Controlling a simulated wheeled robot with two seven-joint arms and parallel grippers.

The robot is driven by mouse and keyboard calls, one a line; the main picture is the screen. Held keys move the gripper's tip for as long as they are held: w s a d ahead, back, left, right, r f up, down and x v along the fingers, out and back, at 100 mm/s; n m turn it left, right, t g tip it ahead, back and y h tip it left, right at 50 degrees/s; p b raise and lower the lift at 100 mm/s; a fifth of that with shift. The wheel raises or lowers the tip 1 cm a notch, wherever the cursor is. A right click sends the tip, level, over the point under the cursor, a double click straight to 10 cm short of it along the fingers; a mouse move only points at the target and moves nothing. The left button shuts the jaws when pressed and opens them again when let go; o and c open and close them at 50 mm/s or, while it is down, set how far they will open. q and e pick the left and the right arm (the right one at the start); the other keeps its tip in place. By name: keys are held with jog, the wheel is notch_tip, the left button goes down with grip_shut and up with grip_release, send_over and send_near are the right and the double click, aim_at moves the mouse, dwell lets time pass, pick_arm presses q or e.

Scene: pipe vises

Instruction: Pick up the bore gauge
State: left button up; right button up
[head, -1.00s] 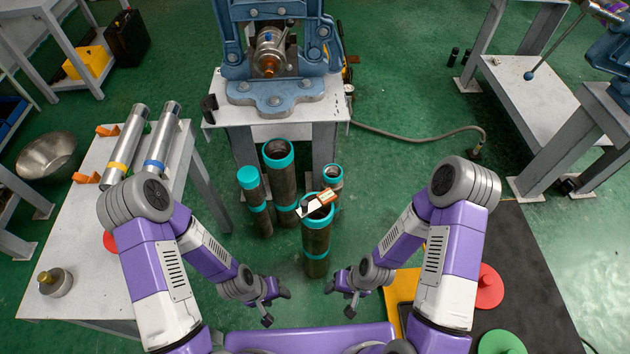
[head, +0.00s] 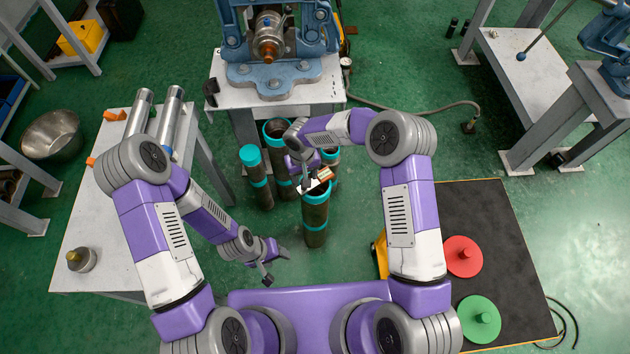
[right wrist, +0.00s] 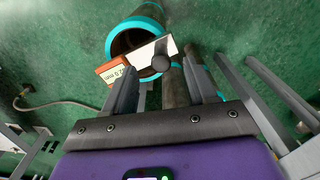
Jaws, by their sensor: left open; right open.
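What looks like the bore gauge, a small orange and white piece (head: 324,175) with a black round knob, lies across the open top of a teal-banded pipe (head: 315,222). In the right wrist view its orange labelled part (right wrist: 116,76) is at the left and its white part (right wrist: 140,57) spans the pipe mouth. My right gripper (right wrist: 162,72) is open, with the knob between its fingertips in that view; I cannot tell whether they touch it. In the head view my right gripper (head: 303,184) partly covers the piece. My left gripper (head: 277,265) is open and empty, low and left of the pipe.
Several teal-capped pipes (head: 256,178) stand close around. A white table (head: 285,90) with a blue vise (head: 275,72) is behind them. The left table (head: 105,220) holds two metal cylinders. A black mat (head: 500,220) with red and green discs lies right.

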notch_tip(320, 180, down, 5)
jog(key=shift+w+a+f+b, duration=0.1)
jog(key=shift+w+b, duration=0.05)
jog(key=shift+b, duration=0.65)
jog(key=shift+c, duration=0.5)
grip_shut()
